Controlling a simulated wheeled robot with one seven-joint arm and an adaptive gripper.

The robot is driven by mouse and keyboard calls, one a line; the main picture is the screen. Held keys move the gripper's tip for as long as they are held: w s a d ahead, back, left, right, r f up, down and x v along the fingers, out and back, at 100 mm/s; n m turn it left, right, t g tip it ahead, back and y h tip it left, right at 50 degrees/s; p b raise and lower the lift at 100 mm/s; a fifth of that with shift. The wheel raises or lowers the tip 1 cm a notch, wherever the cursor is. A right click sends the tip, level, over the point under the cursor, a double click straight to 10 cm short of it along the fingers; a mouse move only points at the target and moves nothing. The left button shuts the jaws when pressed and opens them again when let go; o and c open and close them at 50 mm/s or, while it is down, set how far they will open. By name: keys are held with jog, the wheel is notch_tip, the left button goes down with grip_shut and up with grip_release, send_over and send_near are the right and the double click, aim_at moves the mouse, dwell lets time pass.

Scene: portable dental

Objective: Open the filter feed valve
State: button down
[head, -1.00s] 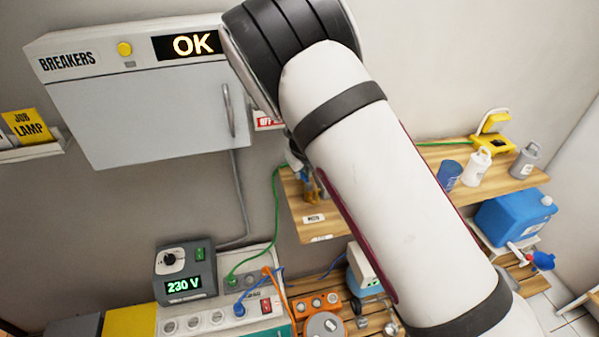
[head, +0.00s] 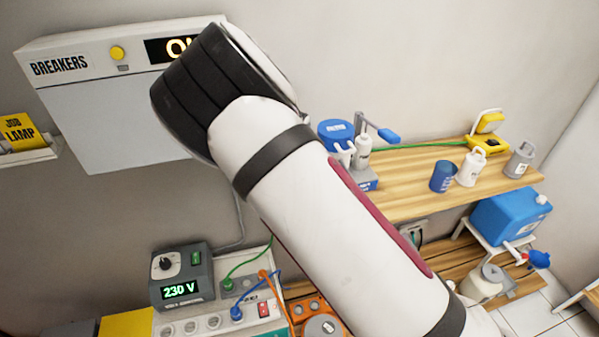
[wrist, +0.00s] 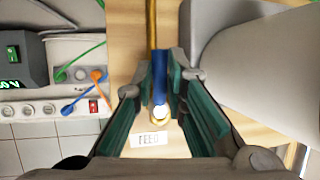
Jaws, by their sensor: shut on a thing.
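The feed valve shows in the wrist view as a blue lever (wrist: 160,88) with a brass fitting at its lower end. A brass pipe (wrist: 151,25) runs up from it in the picture. A white label reading FEED (wrist: 150,139) is just below on the wooden board. My gripper (wrist: 162,68) is shut on the blue lever, one finger on each side. The lever lies in line with the pipe in this view. In the head view my arm hides the valve and the gripper.
A wooden shelf (head: 420,178) holds a blue cup (head: 442,176), white bottles and a blue-lidded device (head: 336,131). A blue canister (head: 510,216) stands at the right. The power unit reading 230 V (head: 181,277) with plugged cables is lower left, below the breaker box (head: 100,125).

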jog(key=c, duration=1.6)
grip_release()
jog(key=shift+r, duration=0.1)
jog(key=v, duration=1.1)
jog(key=shift+s+r, duration=0.25)
jog(key=shift+r, duration=0.1)
